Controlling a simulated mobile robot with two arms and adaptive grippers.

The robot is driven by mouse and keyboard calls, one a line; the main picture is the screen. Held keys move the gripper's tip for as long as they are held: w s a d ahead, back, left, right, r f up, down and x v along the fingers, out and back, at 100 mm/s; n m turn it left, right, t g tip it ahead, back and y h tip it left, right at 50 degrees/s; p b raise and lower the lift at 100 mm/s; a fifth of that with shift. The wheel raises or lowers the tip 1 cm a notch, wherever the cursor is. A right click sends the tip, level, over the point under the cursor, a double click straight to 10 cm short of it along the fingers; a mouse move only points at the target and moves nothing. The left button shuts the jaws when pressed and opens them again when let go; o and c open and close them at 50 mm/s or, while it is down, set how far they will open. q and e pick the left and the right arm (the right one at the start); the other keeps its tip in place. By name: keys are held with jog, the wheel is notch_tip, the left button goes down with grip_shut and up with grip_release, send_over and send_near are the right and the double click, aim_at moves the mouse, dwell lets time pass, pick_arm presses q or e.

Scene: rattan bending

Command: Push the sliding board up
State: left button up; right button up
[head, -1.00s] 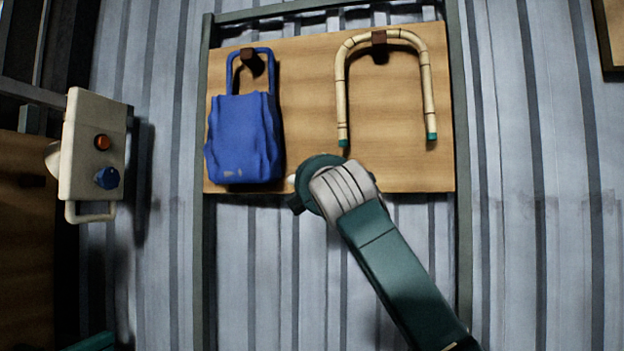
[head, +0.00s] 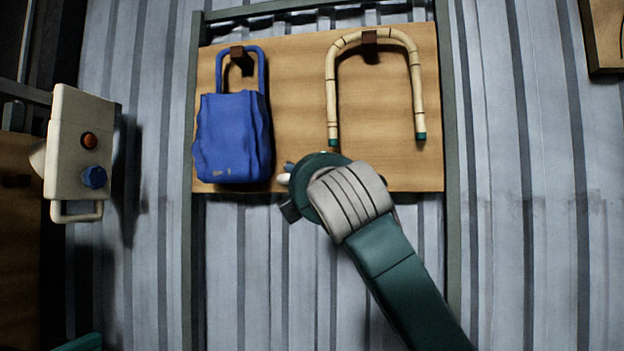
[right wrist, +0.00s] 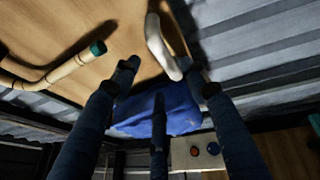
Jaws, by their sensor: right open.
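The sliding board (head: 300,110) is a light wooden panel set between two grey-green upright rails. A blue bag (head: 233,135) and a bent rattan piece (head: 417,85) with green tips hang on its pegs. My right gripper (head: 287,190) is at the board's lower edge, mostly hidden by my wrist. In the right wrist view, the open dark fingers of my right gripper (right wrist: 163,78) are spread around the end of a pale curved handle (right wrist: 160,45) in front of the board (right wrist: 105,30). I cannot tell whether they touch it. My left gripper is not in view.
A cream control box (head: 80,140) with a red and a blue knob is on the left. Corrugated grey wall (head: 510,200) lies behind the rails. A wooden frame corner (head: 603,50) shows at the top right.

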jog(key=v, duration=0.5)
jog(key=shift+s, duration=0.15)
